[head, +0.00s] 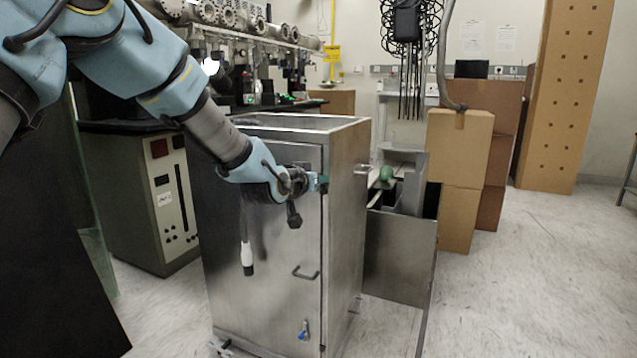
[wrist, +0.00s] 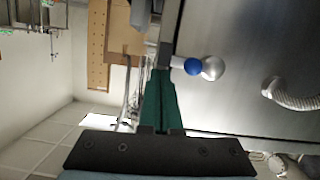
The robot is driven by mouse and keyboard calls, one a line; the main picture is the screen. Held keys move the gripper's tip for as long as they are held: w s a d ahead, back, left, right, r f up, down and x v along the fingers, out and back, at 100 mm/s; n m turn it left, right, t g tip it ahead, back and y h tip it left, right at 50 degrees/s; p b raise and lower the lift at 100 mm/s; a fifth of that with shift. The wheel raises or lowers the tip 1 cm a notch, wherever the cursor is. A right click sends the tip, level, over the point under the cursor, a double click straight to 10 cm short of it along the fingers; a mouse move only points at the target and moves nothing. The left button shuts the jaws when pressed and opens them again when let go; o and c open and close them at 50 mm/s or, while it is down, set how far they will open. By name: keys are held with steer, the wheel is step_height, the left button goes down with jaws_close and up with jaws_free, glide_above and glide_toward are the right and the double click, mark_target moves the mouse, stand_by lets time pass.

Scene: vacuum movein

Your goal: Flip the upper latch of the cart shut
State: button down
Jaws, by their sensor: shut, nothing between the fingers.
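The cart (head: 262,235) is a tall brushed-metal box with its front door closed against the frame. The upper latch (wrist: 205,67) shows in the wrist view as a silver knob with a blue part, on a short stem at the edge of the metal face. In the head view my gripper hides it. My gripper (head: 322,183) is at the upper right edge of the cart's front. In the wrist view its green fingers (wrist: 162,78) are together and empty, just beside the latch stem; I cannot tell whether they touch it. A lower latch (head: 303,331) with a blue part sits near the door's bottom.
A bar handle (head: 306,273) is mid-door. An open metal bin (head: 400,255) stands close to the cart's right, and stacked cardboard boxes (head: 458,180) are behind it. A grey-green cabinet (head: 163,205) stands left. The floor (head: 530,275) at right is clear.

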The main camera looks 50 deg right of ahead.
mark_target(326, 160)
stand_by(0.7)
step_height(326, 160, up, 5)
steer(key=p, duration=0.3)
steer(key=f+v, duration=0.1)
steer(key=v, duration=0.8)
steer(key=shift+s+a+b, duration=0.3)
steer(key=shift+a+b, duration=0.05)
steer(key=shift+a, duration=0.1)
